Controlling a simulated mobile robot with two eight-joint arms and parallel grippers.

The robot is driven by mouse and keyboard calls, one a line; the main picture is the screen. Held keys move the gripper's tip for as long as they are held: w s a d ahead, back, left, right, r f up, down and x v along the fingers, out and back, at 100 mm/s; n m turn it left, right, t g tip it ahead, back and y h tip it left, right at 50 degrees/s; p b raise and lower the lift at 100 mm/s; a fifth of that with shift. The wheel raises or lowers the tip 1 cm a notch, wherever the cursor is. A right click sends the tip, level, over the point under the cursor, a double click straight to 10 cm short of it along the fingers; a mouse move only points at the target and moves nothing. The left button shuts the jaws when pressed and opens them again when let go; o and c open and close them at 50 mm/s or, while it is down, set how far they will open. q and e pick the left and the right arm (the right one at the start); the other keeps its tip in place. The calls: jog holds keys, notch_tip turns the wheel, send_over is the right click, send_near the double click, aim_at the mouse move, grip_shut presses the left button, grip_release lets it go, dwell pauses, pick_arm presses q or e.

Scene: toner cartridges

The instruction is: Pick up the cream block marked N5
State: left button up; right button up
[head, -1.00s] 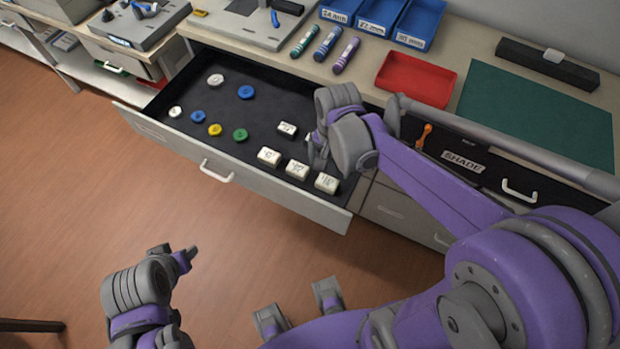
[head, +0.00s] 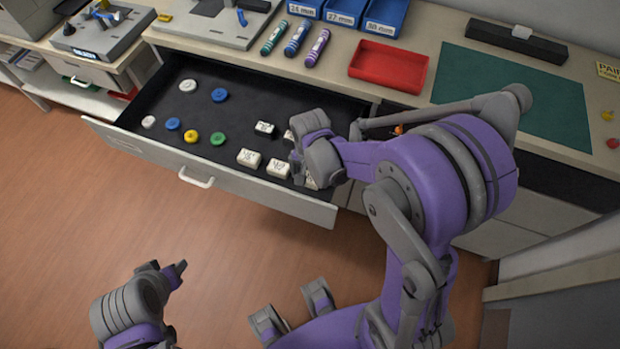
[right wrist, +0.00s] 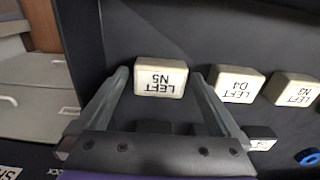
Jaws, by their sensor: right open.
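The cream block marked N5 (right wrist: 161,77) lies in the open drawer, its label reading "LEFT N5" upside down in the right wrist view. My right gripper (right wrist: 160,80) is open, with one finger on each side of the block in that view. I cannot tell whether the fingers touch it. In the head view, the N5 block (head: 311,183) is mostly hidden behind my right gripper (head: 298,172), at the drawer's front right. My left gripper (head: 176,270) hangs over the floor, away from the drawer; its jaw opening is unclear.
Cream blocks D4 (right wrist: 236,84) and N3 (right wrist: 295,89) lie in a row beside N5. Another block (head: 264,128) lies behind them. Several coloured discs (head: 190,137) lie at the drawer's left. The drawer's front wall (head: 230,184) is close to the row.

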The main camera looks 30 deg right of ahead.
jog(key=c, duration=1.3)
